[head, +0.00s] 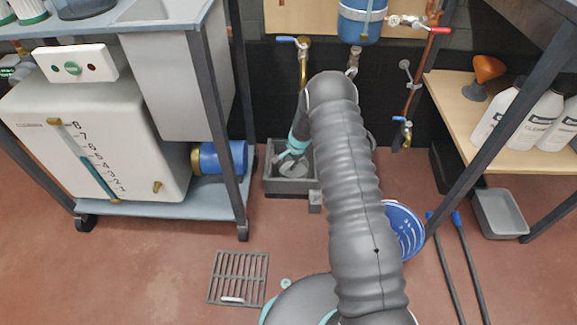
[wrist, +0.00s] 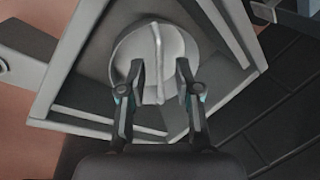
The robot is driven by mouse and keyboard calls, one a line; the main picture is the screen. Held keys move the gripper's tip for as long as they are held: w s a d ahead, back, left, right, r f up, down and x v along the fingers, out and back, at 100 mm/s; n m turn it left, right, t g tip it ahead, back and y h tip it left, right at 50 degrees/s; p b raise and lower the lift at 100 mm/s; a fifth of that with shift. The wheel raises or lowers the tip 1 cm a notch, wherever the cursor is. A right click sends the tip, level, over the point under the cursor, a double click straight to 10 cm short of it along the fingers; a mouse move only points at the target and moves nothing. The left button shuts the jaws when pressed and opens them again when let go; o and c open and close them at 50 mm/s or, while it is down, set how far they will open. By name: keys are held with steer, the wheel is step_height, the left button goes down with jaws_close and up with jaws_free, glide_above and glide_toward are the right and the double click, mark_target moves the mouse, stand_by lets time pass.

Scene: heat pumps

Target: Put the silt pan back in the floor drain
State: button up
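The silt pan (wrist: 138,48) is a round light-grey pan with a thin handle bar across it. It sits inside the square grey floor drain (wrist: 62,100) in the wrist view. In the head view the pan (head: 293,169) shows low inside the drain box (head: 290,187), partly hidden by my gripper. My gripper (wrist: 160,66) is over the pan, pointing down into the drain. Its two fingers are apart, one on each side of the handle, with gaps visible. In the head view my gripper (head: 290,155) is partly hidden by my arm. Whether the pan is fully seated cannot be told.
A slotted grate (head: 238,278) lies on the floor in front. A blue round basket (head: 403,230) is right of my arm. A white tank (head: 85,135) stands on a wheeled cart to the left. Pipes with valves (head: 303,65) rise behind the drain. A grey tray (head: 498,213) lies right.

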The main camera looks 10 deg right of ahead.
steer(key=s+r+n, duration=0.2)
steer(key=s+r, duration=0.3)
steer(key=r, duration=0.8)
steer(key=s+r+n+t, duration=0.15)
steer(key=s+r, duration=0.35)
steer(key=r, duration=0.8)
steer(key=s+r+n, duration=0.2)
steer(key=s+r, duration=0.3)
steer(key=r, duration=0.7)
steer(key=s+r+n, duration=0.3)
steer(key=s+r, duration=0.6)
steer(key=s, duration=0.5)
steer(key=s+d+n+h, duration=0.1)
steer(key=s, duration=0.7)
steer(key=s+r+n+t, duration=0.1)
steer(key=s, duration=0.7)
steer(key=shift+d+r+n+h+p, duration=0.3)
steer(key=shift+d+n+h, duration=0.05)
steer(key=shift+d+h, duration=0.05)
